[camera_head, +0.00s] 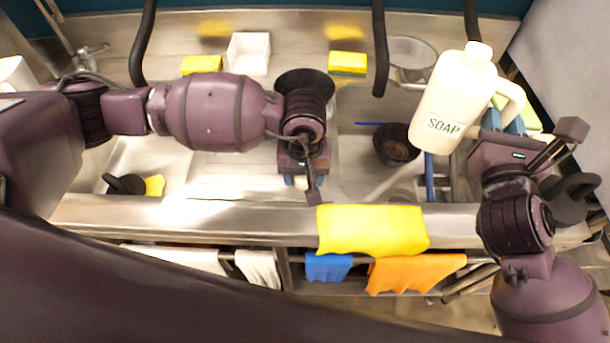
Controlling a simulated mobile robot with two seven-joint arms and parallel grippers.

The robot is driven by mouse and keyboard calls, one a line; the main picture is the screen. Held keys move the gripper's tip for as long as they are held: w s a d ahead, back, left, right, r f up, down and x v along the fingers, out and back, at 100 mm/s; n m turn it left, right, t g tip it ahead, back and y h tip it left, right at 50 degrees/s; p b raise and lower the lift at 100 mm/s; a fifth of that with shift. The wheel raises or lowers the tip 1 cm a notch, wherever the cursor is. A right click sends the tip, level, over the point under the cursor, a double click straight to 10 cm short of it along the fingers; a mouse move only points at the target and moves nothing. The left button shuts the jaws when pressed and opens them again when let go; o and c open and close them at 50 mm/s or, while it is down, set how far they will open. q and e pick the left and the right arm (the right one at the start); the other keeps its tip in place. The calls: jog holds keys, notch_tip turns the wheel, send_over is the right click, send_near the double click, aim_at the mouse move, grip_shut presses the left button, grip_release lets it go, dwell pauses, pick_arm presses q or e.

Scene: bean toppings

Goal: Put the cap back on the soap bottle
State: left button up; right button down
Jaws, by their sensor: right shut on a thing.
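The soap bottle (447,100) is a cream jug with a SOAP label and a side handle. It is tilted a little at the right, above the sink. Its top is the same cream colour, and I cannot tell whether a cap sits on it. My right gripper (504,123), with blue fingertips, is shut on the bottle at its handle side. My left gripper (301,181) points down over the sink's front edge near the middle. A small cream patch shows between its fingertips; I cannot tell whether it is the cap or whether the fingers grip it.
A dark bowl (397,146) lies in the right basin, and a dark pan (305,84) is behind my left wrist. Yellow sponges (347,63) and a white box (249,54) stand along the back. A yellow cloth (371,230) drapes over the front edge. Black faucets rise behind.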

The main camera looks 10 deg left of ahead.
pick_arm(q)
jog(key=c, duration=0.5)
pick_arm(e)
jog(key=shift+r, duration=0.1)
pick_arm(q)
jog(key=shift+c, duration=0.2)
jog(key=shift+r, duration=0.15)
notch_tip(320, 180, up, 20)
jog(key=shift+b, duration=0.3)
pick_arm(e)
jog(key=shift+f, duration=0.45)
jog(key=c, duration=1.6)
grip_release()
grip_shut()
